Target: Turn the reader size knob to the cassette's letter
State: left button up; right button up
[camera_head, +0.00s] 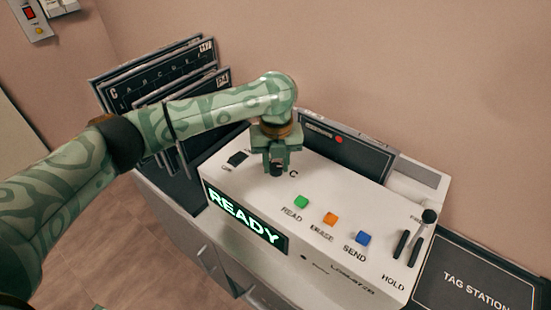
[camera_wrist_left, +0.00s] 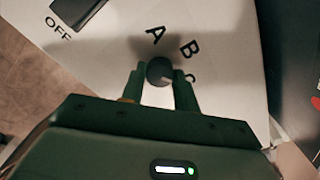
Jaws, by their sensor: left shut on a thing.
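The size knob (camera_wrist_left: 159,70) is a small dark round knob on the white reader (camera_head: 335,215). In the left wrist view the letters A (camera_wrist_left: 154,34), B (camera_wrist_left: 189,48) and a partly hidden C (camera_wrist_left: 191,77) stand around it. My left gripper (camera_head: 276,168) points down over the panel and is shut on the knob, one finger on each side. I cannot make out where the knob points. In the head view a C (camera_head: 294,173) shows beside the gripper. A dark cassette (camera_head: 346,156) with a red dot sits at the reader's back; its letter is unreadable.
A rack of dark panels (camera_head: 150,90) stands at the left, partly behind my arm. The reader has a READY display (camera_head: 245,218), a green button (camera_head: 301,202), an orange button (camera_head: 330,219), a blue button (camera_head: 363,238) and a lever (camera_head: 428,216). The tag station (camera_head: 475,280) lies at right.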

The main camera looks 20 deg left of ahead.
pick_arm(q)
jog(key=n+p, duration=0.2)
jog(key=p, duration=0.2)
jog(key=r+n+p, duration=0.1)
jog(key=n+p, duration=0.1)
jog(key=p, duration=0.2)
jog(key=n+p, duration=0.1)
jog(key=p, duration=0.1)
jog(key=n+p, duration=0.4)
jog(key=shift+f+p, duration=0.3)
jog(key=n+p, duration=0.2)
jog(key=n, duration=0.1)
jog(key=shift+f, duration=0.1)
jog(key=n+p, duration=0.1)
jog(key=n, duration=0.2)
jog(key=shift+d+n+p, duration=0.1)
jog(key=shift+n+p, duration=0.25)
jog(key=shift+n, duration=0.05)
jog(key=n+p, duration=0.1)
jog(key=n, duration=0.2)
jog(key=shift+f+n, duration=0.1)
jog(key=shift+n, duration=2)
pick_arm(e)
notch_tip(320, 180, up, 21)
jog(key=w, duration=0.3)
jog(key=shift+f+t, duration=0.2)
jog(key=shift+t, duration=0.2)
pick_arm(q)
jog(key=shift+w, duration=0.1)
